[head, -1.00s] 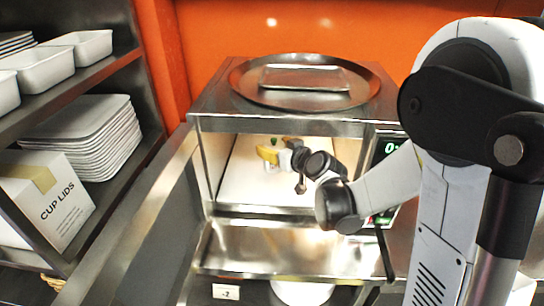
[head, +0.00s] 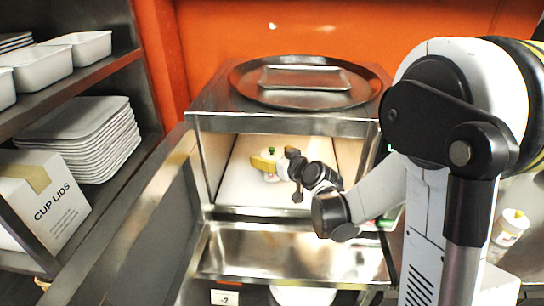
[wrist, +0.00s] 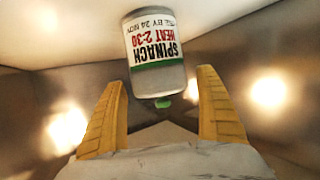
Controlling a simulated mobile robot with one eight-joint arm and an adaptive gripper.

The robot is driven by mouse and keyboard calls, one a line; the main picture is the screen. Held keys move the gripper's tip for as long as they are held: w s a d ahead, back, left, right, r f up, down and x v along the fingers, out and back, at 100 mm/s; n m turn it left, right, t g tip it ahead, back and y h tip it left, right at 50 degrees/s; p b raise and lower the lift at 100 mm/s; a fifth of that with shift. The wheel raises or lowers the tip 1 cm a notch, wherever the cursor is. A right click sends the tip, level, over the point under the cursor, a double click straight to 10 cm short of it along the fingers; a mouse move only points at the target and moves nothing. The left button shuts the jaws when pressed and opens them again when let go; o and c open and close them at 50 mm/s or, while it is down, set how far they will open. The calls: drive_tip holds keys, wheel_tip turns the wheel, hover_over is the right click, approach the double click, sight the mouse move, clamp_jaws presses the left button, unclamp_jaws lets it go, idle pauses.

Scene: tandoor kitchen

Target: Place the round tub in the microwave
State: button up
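The steel microwave (head: 205,165) stands open in the head view, with a lit, pale interior. My gripper (head: 264,162) is inside it, its yellow fingers partly hidden by my wrist. The round tub (wrist: 155,52) shows in the wrist view as a pale cylinder with a "SPINACH HEAT 2:30" label and a green band. It is beyond and between my two spread yellow fingertips (wrist: 162,85), with gaps at both sides. In the head view only a small green spot, perhaps on the tub, shows by the fingers. Whether the tub touches the microwave floor is unclear.
A round metal tray (head: 245,92) with a smaller tray lies on top of the microwave. A long steel panel (head: 140,215) stands at its left, and a steel ledge (head: 290,250) is in front. A shelf with white containers and a cup-lids box (head: 45,205) is further left.

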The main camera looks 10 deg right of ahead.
drive_tip(key=shift+r, duration=0.2)
drive_tip(key=s+d+r+m+g+h+p, duration=0.1)
drive_tip(key=s+r+g, duration=0.2)
drive_tip(key=s, duration=1.3)
drive_tip(key=s+d+r+m+g+h+p, duration=0.1)
drive_tip(key=s+r+g+h+p, duration=0.1)
drive_tip(key=s, duration=1.4)
drive_tip(key=shift+r+m+g, duration=0.4)
drive_tip(key=shift+r+g, duration=0.3)
drive_tip(key=shift+g, duration=0.1)
drive_tip(key=shift+d, duration=0.1)
